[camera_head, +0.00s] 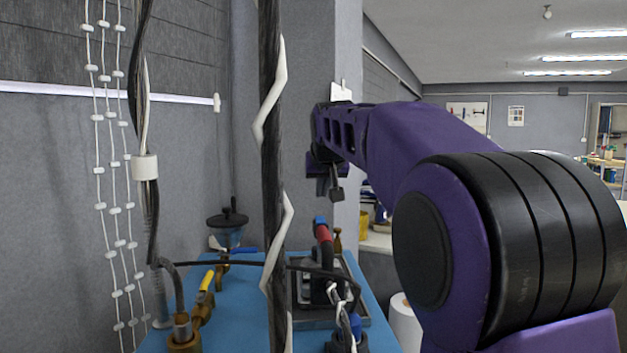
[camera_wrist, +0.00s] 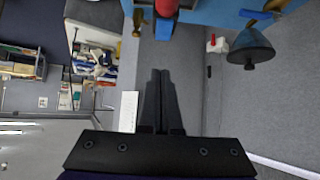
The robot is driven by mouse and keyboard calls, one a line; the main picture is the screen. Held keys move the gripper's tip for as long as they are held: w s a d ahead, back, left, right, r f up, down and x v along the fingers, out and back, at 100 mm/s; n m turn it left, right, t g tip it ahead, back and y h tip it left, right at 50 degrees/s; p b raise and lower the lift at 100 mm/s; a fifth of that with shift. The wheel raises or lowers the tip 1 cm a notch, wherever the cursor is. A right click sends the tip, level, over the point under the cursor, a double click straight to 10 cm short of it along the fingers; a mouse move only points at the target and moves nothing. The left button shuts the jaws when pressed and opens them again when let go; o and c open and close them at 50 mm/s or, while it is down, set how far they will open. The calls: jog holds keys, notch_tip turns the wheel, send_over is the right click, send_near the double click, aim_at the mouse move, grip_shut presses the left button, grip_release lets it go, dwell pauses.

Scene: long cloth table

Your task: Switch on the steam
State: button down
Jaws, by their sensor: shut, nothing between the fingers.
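My gripper (camera_head: 335,192) is high above the back right of a blue table (camera_head: 180,318), clear of everything on it. Its two dark fingers are together and empty in the wrist view (camera_wrist: 161,74). A brass valve with a yellow lever (camera_head: 207,281) stands at the table's left front. A blue lever (camera_head: 235,251) lies farther back. A red-and-blue handle (camera_head: 322,232) stands upright over a grey metal tray (camera_head: 362,318); it also shows at the top of the wrist view (camera_wrist: 166,8). I cannot tell which part switches the steam.
A thick black cable with white wrapping (camera_head: 270,150) hangs in front of the table. Beaded white cords (camera_head: 110,180) hang at left. A dark cone-shaped vessel (camera_head: 228,222) stands at the back. A grey pillar (camera_head: 305,80) rises behind. A white paper roll (camera_head: 404,322) is at right.

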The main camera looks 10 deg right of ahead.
aim_at(321, 220)
jog(key=f, duration=0.1)
jog(key=w+f, duration=0.1)
jog(key=f, duration=0.1)
jog(key=shift+w+b, duration=0.15)
jog(key=shift+b, duration=0.25)
jog(key=shift+w+f, duration=0.1)
jog(key=shift+f, duration=0.75)
jog(key=shift+r+p, duration=0.15)
jog(key=shift+p, duration=0.3)
jog(key=shift+w+d+g+p, duration=0.1)
jog(key=shift+g+p, duration=0.2)
jog(key=shift+p, duration=0.45)
jog(key=shift+f+b, duration=0.3)
jog(key=shift+f, duration=0.1)
jog(key=shift+r, duration=0.1)
